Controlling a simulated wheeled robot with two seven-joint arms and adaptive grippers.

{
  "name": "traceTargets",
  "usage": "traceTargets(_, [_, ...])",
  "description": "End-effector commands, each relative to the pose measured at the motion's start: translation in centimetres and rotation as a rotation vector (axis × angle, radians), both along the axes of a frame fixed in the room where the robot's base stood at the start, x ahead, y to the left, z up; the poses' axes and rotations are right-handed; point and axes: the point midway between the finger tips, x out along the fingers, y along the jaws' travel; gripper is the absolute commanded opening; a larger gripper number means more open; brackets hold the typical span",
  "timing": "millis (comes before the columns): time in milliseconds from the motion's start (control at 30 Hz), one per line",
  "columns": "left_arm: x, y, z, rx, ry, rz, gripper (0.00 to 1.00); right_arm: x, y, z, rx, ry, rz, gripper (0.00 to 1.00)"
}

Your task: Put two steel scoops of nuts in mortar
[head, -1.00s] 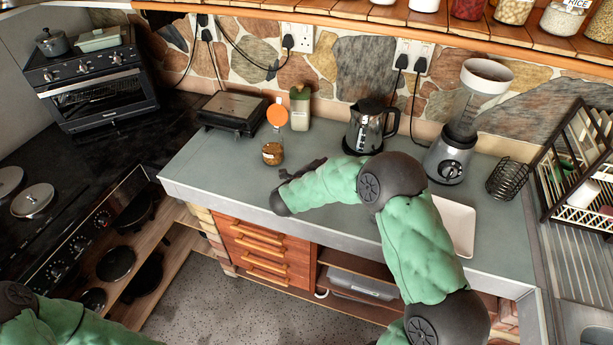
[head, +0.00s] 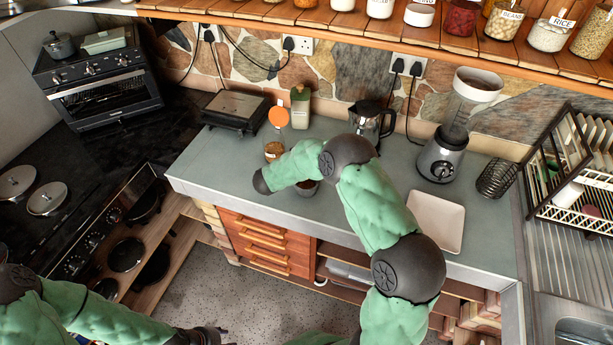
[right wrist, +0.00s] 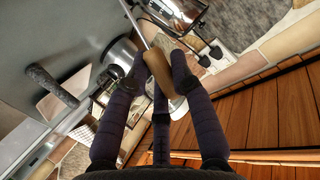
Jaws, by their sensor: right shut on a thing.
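My right gripper (right wrist: 153,64) is shut on the brown handle of the steel scoop (right wrist: 159,72), whose thin metal shaft runs up and left in the right wrist view. The scoop's bowl and load cannot be made out. In the head view my right forearm hides that gripper. A glass jar of brown nuts (head: 273,151) stands on the counter just beyond that arm. A small dark vessel, probably the mortar (head: 306,188), shows partly below the forearm. A grey pestle-like rod (right wrist: 50,84) shows in the right wrist view. My left gripper (head: 212,336) is low over the floor; its opening is unclear.
An orange disc (head: 278,117) and green bottle (head: 300,107) stand behind the jar. A kettle (head: 371,122), blender (head: 445,150), wire holder (head: 496,178) and white tray (head: 436,221) lie to the right. A black grill (head: 235,111) is at the left. The counter's front left is clear.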

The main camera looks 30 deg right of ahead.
Motion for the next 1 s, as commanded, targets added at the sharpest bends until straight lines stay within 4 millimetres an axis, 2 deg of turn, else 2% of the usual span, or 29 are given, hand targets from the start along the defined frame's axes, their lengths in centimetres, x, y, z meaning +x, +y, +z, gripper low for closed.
traceTargets(33, [0.0, 0.0, 0.8, 0.0, 0.0, 0.0, 0.4, 0.3, 0.1, 0.4, -0.005, 0.02, 0.001, 0.0])
traceTargets(433, [0.0, 0.0, 3.1, 0.0, 0.0, 0.0, 0.4, 2.6, 0.8, 0.6, -0.05, 0.182, 0.0, 0.0])
traceTargets(600, [0.0, 0.0, 4.2, 0.0, 0.0, 0.0, 0.4, 3.6, 1.0, 1.2, -0.07, 0.252, 0.0, 0.0])
traceTargets(1000, [0.0, 0.0, 5.1, 0.0, 0.0, 0.0, 0.4, 4.9, 1.4, 1.8, -0.097, 0.349, 0.0, 0.0])
